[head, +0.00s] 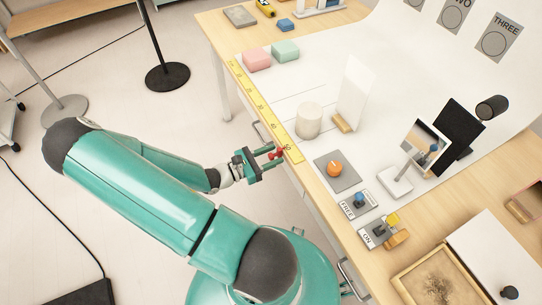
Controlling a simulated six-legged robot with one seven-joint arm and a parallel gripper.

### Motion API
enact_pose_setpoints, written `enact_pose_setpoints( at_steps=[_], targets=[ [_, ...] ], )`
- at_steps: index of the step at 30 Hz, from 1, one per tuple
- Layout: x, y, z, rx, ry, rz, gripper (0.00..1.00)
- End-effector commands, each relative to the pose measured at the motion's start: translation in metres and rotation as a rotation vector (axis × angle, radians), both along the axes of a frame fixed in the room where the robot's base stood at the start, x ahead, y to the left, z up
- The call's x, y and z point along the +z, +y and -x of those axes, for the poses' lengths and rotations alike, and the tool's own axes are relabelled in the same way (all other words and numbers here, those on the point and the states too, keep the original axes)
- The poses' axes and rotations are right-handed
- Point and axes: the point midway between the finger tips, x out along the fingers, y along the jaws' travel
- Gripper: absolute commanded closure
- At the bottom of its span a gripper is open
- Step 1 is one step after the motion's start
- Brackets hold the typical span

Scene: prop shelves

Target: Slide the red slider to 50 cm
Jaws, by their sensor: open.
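The red slider (277,153) sits at the lower right end of the yellow ruler strip (262,108), close to a mark that looks like 50, though the digits are small. The ruler runs along the table's front left edge. My gripper (272,162) is open at the table edge, with its fingers beside or around the red slider. I cannot tell whether a finger touches it. The slider is partly hidden by the fingers.
A white cylinder (309,121) and an upright white panel (353,95) stand behind the ruler's end. Pink (257,60) and green (286,50) blocks lie near the ruler's far end.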

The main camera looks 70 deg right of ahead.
Motion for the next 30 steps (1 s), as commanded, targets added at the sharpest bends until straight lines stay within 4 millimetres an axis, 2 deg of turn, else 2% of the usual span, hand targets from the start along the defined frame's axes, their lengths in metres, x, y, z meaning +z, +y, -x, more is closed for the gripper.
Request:
enact_pose_setpoints(
  at_steps=[11, 17, 24, 30],
  targets=[
    [0.000, 0.008, -0.004, 0.002, -0.002, -0.001, 0.58],
    [-0.001, 0.034, -0.029, 0.006, -0.003, -0.002, 0.58],
    [0.000, 0.075, -0.064, 0.004, -0.003, -0.001, 0.58],
    [0.000, 0.098, -0.085, 0.001, -0.001, -0.001, 0.58]
  ],
)
